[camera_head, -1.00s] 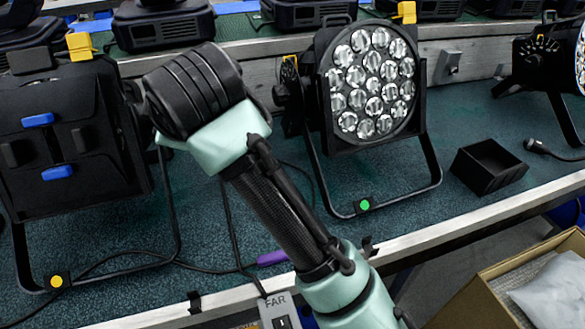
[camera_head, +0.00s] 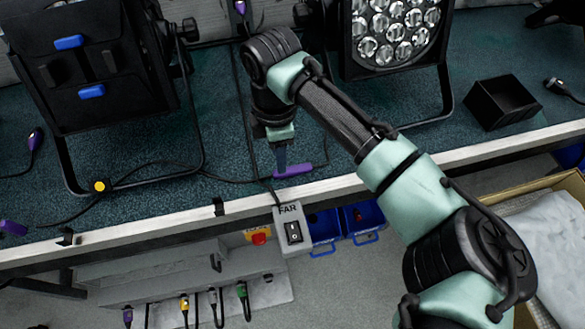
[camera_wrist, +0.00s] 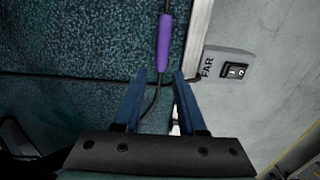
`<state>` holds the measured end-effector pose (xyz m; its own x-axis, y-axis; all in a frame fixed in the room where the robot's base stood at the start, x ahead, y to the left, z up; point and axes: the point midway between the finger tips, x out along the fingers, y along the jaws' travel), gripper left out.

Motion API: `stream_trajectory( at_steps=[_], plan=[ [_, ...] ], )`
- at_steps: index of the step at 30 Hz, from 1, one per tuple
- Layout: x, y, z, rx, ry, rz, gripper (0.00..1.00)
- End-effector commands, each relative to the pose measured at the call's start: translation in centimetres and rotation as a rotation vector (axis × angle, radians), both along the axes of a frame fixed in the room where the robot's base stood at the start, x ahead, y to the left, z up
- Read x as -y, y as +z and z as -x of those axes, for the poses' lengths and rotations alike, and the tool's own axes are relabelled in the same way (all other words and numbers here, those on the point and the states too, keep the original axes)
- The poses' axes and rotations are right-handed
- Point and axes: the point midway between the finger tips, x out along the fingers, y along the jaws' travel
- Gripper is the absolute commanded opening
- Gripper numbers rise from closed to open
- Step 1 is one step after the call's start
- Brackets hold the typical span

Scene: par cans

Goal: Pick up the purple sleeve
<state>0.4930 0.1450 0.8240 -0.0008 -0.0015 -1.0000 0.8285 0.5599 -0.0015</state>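The purple sleeve (camera_head: 293,171) lies on the dark green bench top near its metal front edge. In the wrist view the sleeve (camera_wrist: 164,42) stands upright in the picture, with a dark cable coming out at both ends. My gripper (camera_wrist: 159,74) has its two blue fingers apart with nothing between them but a stretch of the cable. The sleeve's lower end is just beyond the fingertips, roughly in line with the gap. In the head view my gripper (camera_head: 281,162) points down at the sleeve. I cannot tell its exact height above the bench.
A grey FAR switch box (camera_head: 293,229) is at the bench edge beside the sleeve. A par can (camera_head: 395,40) stands behind, another lamp (camera_head: 88,75) to the left. Other purple connectors (camera_head: 35,138) lie left.

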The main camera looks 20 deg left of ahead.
Motion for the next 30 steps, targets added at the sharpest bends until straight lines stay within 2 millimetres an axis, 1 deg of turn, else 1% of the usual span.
stream_trajectory(
  at_steps=[10, 13, 19, 20, 21, 26, 27, 30],
  plan=[
    [0.2, -4.6, 0.2, -0.001, -0.001, 0.001, 0.40],
    [0.2, -5.1, 0.2, 0.000, 0.000, 0.000, 0.40],
    [0.2, -5.2, 0.2, 0.000, 0.000, -0.001, 0.40],
    [0.2, -5.2, 0.2, 0.000, 0.000, -0.001, 0.38],
    [0.2, -5.2, 0.2, 0.000, 0.000, -0.001, 0.31],
    [0.2, -5.2, 0.2, 0.000, 0.000, -0.001, 0.02],
    [0.2, -5.2, 0.2, 0.000, 0.000, -0.001, 0.00],
    [0.2, -5.1, 0.2, 0.000, 0.000, -0.001, 0.00]
  ],
)
